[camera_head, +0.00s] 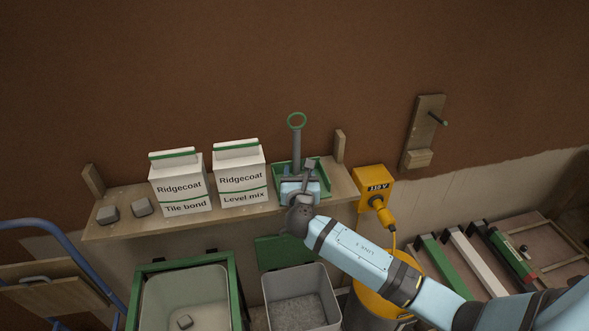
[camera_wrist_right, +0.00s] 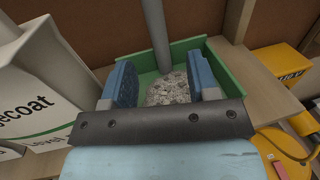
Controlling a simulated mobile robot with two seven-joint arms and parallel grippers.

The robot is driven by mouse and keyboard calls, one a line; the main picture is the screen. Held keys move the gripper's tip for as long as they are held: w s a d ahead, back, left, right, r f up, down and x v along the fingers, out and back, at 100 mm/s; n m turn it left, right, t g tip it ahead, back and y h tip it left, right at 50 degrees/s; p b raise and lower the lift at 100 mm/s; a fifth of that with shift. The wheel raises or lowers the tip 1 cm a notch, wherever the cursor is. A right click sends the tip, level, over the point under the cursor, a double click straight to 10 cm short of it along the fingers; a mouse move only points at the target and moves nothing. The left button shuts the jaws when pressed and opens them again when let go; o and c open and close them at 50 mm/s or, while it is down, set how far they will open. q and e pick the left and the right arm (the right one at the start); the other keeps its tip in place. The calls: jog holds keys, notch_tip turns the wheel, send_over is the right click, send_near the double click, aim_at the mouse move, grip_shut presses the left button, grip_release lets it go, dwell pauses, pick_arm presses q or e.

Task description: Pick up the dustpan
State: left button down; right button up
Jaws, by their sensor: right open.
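The dustpan (camera_head: 297,142) stands on the wall shelf, with a green pan, an upright grey handle and a green ring at the top. In the right wrist view its green pan (camera_wrist_right: 226,62) holds grey rubble (camera_wrist_right: 168,89), and the handle rises beyond my fingers. My right gripper (camera_head: 300,180) is open over the front of the pan and hides part of it. In the right wrist view the two blue fingers (camera_wrist_right: 162,84) are apart, with the handle between them in line of sight but not gripped. My left gripper is not in view.
Two white bags, Tile bond (camera_head: 180,185) and Level mix (camera_head: 240,178), stand left of the dustpan on the shelf (camera_head: 125,222). A yellow 110 V box (camera_head: 374,180) is close on the right. Bins (camera_head: 300,296) stand below.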

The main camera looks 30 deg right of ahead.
aim_at(297, 157)
jog(key=x, duration=0.3)
jog(key=shift+w+f, duration=0.1)
jog(key=shift+w, duration=0.15)
jog(key=p+x, duration=0.1)
jog(key=x, duration=0.4)
jog(key=shift+w+f, duration=0.1)
jog(key=shift+w, duration=0.1)
grip_shut()
